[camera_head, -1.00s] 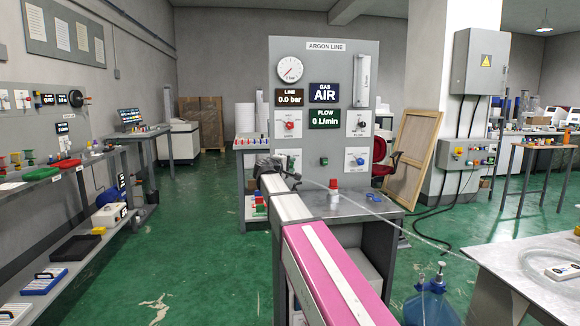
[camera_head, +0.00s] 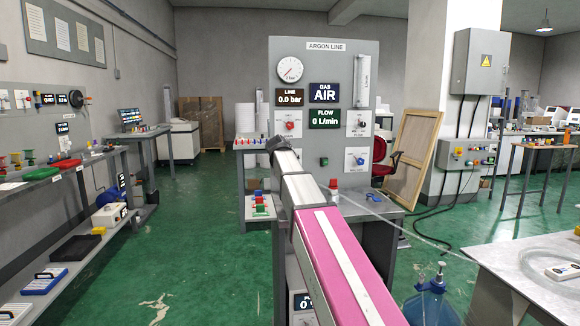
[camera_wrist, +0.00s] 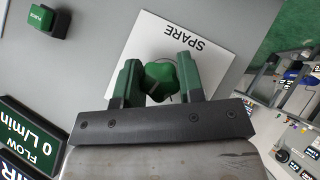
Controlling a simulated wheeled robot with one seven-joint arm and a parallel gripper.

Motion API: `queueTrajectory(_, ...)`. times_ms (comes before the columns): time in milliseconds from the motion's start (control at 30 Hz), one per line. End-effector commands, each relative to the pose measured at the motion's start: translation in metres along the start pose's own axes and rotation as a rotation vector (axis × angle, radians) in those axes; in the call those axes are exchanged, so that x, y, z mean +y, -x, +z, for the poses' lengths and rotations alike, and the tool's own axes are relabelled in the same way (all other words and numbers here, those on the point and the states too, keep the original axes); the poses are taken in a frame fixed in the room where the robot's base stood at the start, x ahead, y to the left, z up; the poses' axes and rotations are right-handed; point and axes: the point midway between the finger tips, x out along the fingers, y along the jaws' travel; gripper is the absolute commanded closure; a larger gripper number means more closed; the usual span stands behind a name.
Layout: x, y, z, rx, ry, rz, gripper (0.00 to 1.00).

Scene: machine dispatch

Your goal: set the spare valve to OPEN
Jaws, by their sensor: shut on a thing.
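The spare valve shows in the wrist view as a green lobed knob (camera_wrist: 160,82) on a white plate marked SPARE (camera_wrist: 205,42), which appears upside down. My gripper (camera_wrist: 158,64) is shut on this knob, with one dark green finger on each side of it. Any position marks on the plate are not visible, so I cannot tell the valve's setting. In the head view my arm covers the lower left of the ARGON LINE panel (camera_head: 326,73) and hides the spare valve and my fingers.
The panel also carries a red knob (camera_head: 289,125), a dark knob (camera_head: 360,124), a blue knob (camera_head: 359,160) and a green button (camera_head: 324,161). Displays read 0.0 bar, AIR and 0 L/min. A red-capped item (camera_head: 333,185) stands on the bench below.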

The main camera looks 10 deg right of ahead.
Motion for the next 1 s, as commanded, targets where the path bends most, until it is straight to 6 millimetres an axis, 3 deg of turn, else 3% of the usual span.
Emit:
queueTrajectory(500,0.0008,-0.0001,0.0006,-0.001,-0.312,-0.31,0.88)
queueTrajectory(1000,-0.0004,0.0001,0.0006,-0.001,-0.43,-0.429,0.88)
